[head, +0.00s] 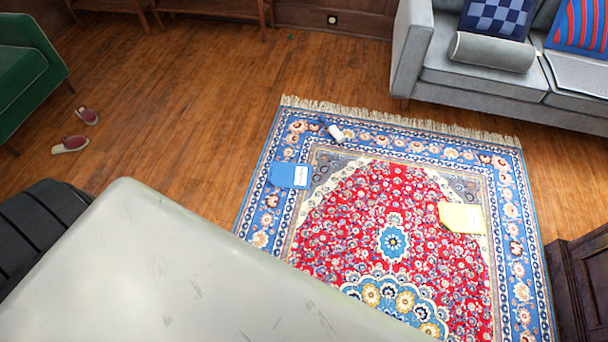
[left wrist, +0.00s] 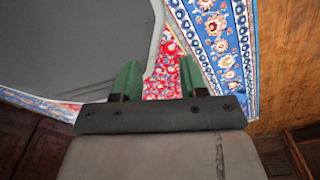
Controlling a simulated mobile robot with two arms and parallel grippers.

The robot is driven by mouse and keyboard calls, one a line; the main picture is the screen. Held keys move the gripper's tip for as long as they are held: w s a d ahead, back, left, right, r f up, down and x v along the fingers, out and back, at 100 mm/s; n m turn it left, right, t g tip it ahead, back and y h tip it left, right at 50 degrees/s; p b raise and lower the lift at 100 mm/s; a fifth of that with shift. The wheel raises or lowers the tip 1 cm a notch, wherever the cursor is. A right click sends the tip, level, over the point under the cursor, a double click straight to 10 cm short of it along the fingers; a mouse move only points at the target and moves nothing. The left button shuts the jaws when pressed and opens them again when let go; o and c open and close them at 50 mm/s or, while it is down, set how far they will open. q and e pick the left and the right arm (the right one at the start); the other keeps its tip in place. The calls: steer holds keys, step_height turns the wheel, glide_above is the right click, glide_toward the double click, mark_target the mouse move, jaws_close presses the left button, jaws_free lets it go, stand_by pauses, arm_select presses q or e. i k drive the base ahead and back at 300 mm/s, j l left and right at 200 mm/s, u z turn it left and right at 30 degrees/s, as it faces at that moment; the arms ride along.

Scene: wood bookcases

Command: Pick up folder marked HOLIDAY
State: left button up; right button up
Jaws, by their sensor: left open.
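A blue folder (head: 290,175) with a white label lies flat on the left part of the patterned rug in the head view. A yellow folder (head: 461,217) with a pale label lies flat on the right part of the rug. The writing on both labels is too small to read, so I cannot tell which is marked HOLIDAY. My left gripper (left wrist: 158,78) shows in the left wrist view with its green fingers apart and nothing between them. The rug is beyond them. No folder shows in that view. My right gripper is not in view.
The fringed rug (head: 340,215) covers the middle of the wood floor. A small white and blue object (head: 334,132) lies near its far edge. A grey sofa (head: 480,82) stands far right, a dark cabinet (head: 590,280) right. Slippers (head: 72,145) and a green chair (head: 20,70) are left.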

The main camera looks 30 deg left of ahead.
mark_target(282, 175)
steer(key=j+u, duration=0.1)
steer(key=u, duration=1.05)
steer(key=i+l+u, duration=0.1)
steer(key=i+u, duration=0.15)
steer(key=u, duration=0.2)
steer(key=i+l+u, duration=0.25)
steer(key=u, duration=0.15)
